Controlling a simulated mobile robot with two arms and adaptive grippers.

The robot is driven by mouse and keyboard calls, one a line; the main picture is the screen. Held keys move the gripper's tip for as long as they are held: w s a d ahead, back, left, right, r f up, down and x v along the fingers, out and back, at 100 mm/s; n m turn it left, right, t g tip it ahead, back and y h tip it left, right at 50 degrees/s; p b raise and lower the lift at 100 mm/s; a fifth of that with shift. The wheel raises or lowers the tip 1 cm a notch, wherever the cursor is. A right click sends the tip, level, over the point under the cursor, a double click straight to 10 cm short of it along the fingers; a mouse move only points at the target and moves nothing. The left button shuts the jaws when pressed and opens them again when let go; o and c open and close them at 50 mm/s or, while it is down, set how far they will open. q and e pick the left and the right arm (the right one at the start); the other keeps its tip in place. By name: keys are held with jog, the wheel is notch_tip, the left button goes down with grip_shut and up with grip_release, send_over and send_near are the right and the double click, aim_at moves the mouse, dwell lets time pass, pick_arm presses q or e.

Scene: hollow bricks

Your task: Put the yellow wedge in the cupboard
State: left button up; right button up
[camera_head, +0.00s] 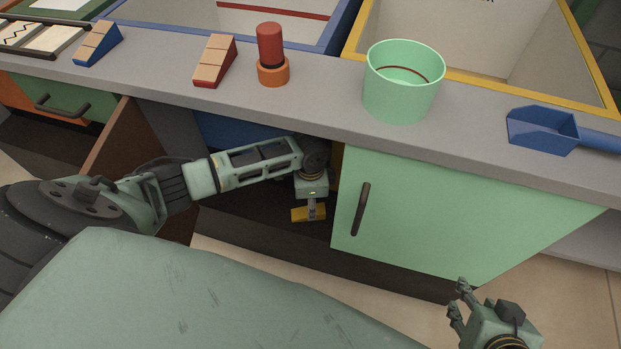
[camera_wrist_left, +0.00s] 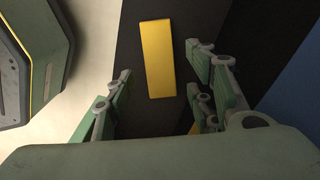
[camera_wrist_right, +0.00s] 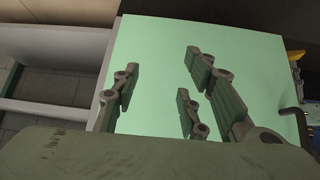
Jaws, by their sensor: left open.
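The yellow wedge (camera_wrist_left: 157,60) lies on a dark surface in the left wrist view, between and beyond the spread fingers of my left gripper (camera_wrist_left: 158,82). It also shows in the head view (camera_head: 300,214), partly hidden by my left gripper (camera_head: 313,208). That gripper is open, points down and sits at the front of the open cupboard (camera_head: 265,235) under the counter. I cannot tell whether the fingers touch the wedge. My right gripper (camera_head: 458,300) is open and empty in front of the green door (camera_head: 455,210), which fills much of the right wrist view (camera_wrist_right: 155,70).
A brown open door (camera_head: 110,140) stands left of the cupboard; my left arm passes close to it. The grey counter (camera_head: 330,110) above holds a blue wedge (camera_head: 97,45), a red wedge (camera_head: 214,62), a red cylinder (camera_head: 270,43), a green cup (camera_head: 402,90) and a blue scoop (camera_head: 542,130).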

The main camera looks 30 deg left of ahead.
pick_arm(q)
notch_tip(320, 180, up, 8)
jog(key=p, duration=0.2)
jog(key=shift+r+p, duration=0.25)
jog(key=shift+p, duration=0.1)
pick_arm(e)
jog(key=s+d+g, duration=0.1)
jog(key=s+g, duration=0.1)
jog(key=s, duration=0.2)
jog(key=s+d+f+g+h, duration=0.1)
jog(key=s+g, duration=0.1)
jog(key=s, duration=0.2)
jog(key=shift+s+d+f, duration=0.25)
jog(key=shift+d, duration=0.05)
